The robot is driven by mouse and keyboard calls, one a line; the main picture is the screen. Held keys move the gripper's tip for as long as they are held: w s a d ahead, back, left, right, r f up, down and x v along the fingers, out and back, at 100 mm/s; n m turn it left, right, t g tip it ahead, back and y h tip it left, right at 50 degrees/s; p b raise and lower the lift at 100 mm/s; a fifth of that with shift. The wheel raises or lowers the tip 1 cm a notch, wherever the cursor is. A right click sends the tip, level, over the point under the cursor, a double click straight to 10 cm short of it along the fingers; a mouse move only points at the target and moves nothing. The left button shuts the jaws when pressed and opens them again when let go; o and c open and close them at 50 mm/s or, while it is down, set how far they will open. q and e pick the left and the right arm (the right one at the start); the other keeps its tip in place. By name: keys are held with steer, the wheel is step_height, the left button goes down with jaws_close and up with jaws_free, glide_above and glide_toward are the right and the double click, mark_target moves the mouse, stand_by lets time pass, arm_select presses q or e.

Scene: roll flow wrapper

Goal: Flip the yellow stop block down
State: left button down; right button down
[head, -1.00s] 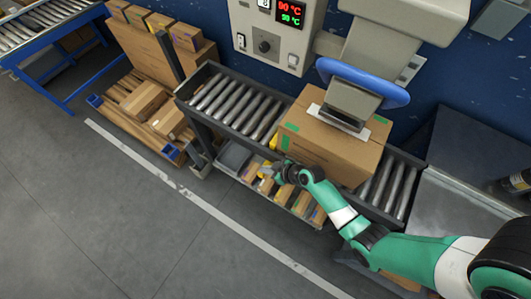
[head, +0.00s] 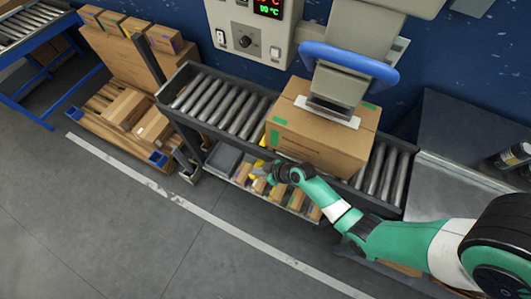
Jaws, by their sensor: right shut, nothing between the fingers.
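The yellow stop block (head: 258,163) shows only as small yellow patches at the front edge of the roller conveyor, by the left end of the carton. My gripper covers part of it, so I cannot tell its exact tilt. My right gripper (head: 262,173) is shut and empty, close beside the yellow part at the conveyor's front side. I cannot tell whether it touches. The cardboard carton (head: 310,141) with green tape patches sits on the rollers under the blue-rimmed press head (head: 348,62). My left gripper is not in view.
The roller conveyor (head: 222,106) has bare rollers left of the carton. A lower shelf (head: 225,157) with small boxes lies below my right gripper. A control box (head: 250,30) hangs above. A pallet with cartons (head: 125,108) stands at left. The floor in front is clear.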

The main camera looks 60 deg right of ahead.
steer(key=w+r+p+v, duration=0.2)
steer(key=p+v, duration=0.4)
steer(key=v, duration=0.6)
steer(key=shift+s, duration=0.2)
steer(key=shift+a+r, duration=0.15)
